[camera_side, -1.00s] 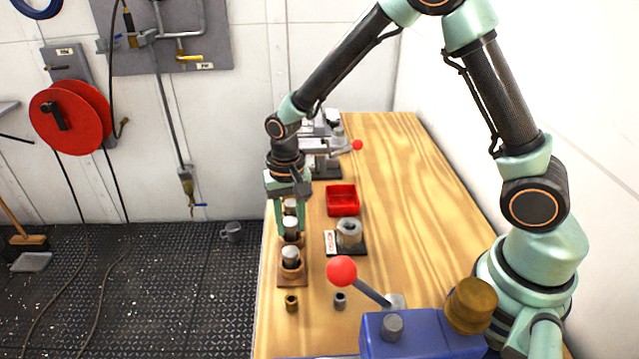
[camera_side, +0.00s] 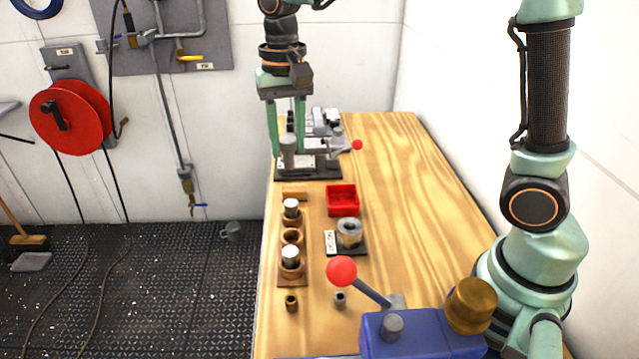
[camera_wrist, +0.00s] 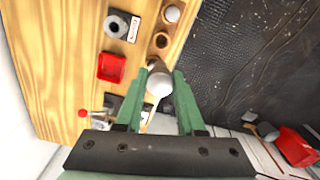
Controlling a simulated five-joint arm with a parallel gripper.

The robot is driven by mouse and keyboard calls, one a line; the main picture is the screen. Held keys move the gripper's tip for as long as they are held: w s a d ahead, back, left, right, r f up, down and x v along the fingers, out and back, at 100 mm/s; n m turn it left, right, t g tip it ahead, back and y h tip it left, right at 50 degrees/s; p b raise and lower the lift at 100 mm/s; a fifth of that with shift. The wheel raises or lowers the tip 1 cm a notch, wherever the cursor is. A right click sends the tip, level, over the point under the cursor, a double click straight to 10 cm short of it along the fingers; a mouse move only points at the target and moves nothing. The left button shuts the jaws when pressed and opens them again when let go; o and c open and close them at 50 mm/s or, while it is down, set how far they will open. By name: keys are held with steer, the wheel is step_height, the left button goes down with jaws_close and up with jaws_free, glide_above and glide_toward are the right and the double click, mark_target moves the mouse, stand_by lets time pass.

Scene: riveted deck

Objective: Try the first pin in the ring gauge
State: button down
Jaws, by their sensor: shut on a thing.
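My gripper (camera_side: 286,150) is shut on a grey metal pin (camera_side: 288,155) and holds it upright, well above the table. The held pin shows between the green fingers in the wrist view (camera_wrist: 159,84). The wooden pin rack (camera_side: 281,273) stands near the table's left edge; its middle hole is empty, with a pale-topped pin in the far hole (camera_side: 291,206) and another in the near hole (camera_side: 290,254). The ring gauge (camera_side: 348,240), a thick grey ring on a dark base with a white label, stands right of the rack, its bore open. It also shows in the wrist view (camera_wrist: 117,27).
A red tray (camera_side: 343,201) lies behind the ring gauge. A grey clamp-like fixture with a red knob (camera_side: 357,145) stands at the back. A brass bush (camera_side: 291,302), a small grey one (camera_side: 340,300) and a red-knobbed lever (camera_side: 341,271) are in front. The table's right side is clear.

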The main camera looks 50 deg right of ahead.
steer(key=s+d+f+m, duration=0.6)
steer(key=s+d+f, duration=0.2)
step_height(320, 180, down, 6)
steer(key=shift+s, duration=0.15)
stand_by(0.5)
steer(key=shift+f, duration=1.6)
stand_by(2.4)
steer(key=shift+r, duration=0.15)
stand_by(0.9)
steer(key=shift+r, duration=2.65)
